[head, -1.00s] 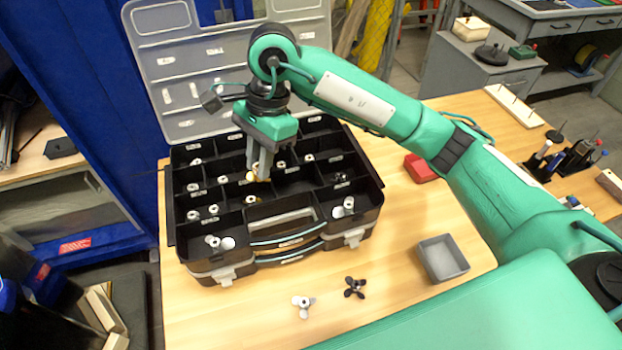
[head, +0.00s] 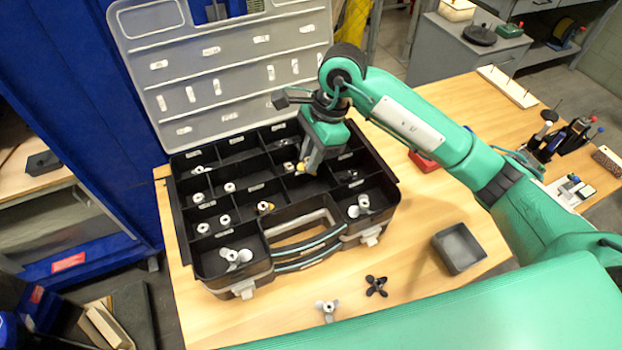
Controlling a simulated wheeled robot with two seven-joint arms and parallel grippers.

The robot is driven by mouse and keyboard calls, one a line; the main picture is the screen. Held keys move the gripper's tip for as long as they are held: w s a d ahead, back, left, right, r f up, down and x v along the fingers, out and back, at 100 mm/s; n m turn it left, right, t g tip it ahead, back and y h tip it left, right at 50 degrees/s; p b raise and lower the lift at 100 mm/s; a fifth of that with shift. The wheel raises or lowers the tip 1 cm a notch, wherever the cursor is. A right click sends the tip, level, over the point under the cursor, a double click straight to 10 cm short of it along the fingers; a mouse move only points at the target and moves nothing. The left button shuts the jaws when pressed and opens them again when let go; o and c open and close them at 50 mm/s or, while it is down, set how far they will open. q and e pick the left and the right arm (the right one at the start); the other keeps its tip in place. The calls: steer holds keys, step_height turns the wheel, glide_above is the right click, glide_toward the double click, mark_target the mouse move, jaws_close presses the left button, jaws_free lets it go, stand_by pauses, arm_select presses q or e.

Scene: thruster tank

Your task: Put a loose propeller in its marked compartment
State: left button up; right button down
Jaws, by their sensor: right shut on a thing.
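An open black compartment case (head: 266,246) stands on the wooden table, its clear lid raised behind it. My right gripper (head: 303,170) points down over the middle-right compartments. It is shut on a small gold-coloured piece (head: 301,167), apparently a propeller, mostly hidden by the fingers. A grey three-bladed propeller (head: 327,310) and a black four-bladed propeller (head: 376,285) lie loose on the table in front of the case. Inside the case, a large pale propeller (head: 236,256) sits front left and another pale one (head: 362,205) front right. Compartment labels are too small to read. My left gripper is not in view.
Several small pieces lie in other compartments, including a gold one (head: 266,207). A grey open tray (head: 459,248) stands right of the case. A red object (head: 425,162) lies behind my right arm. Tools in a holder (head: 570,140) stand at far right.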

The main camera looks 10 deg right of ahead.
step_height(320, 180, down, 5)
steer(key=shift+f+p, duration=0.15)
steer(key=shift+p, duration=0.15)
step_height(320, 180, down, 4)
steer(key=shift+r+p, duration=0.15)
steer(key=shift+p, duration=0.2)
steer(key=shift+f, duration=0.3)
steer(key=c, duration=1.6)
jaws_free()
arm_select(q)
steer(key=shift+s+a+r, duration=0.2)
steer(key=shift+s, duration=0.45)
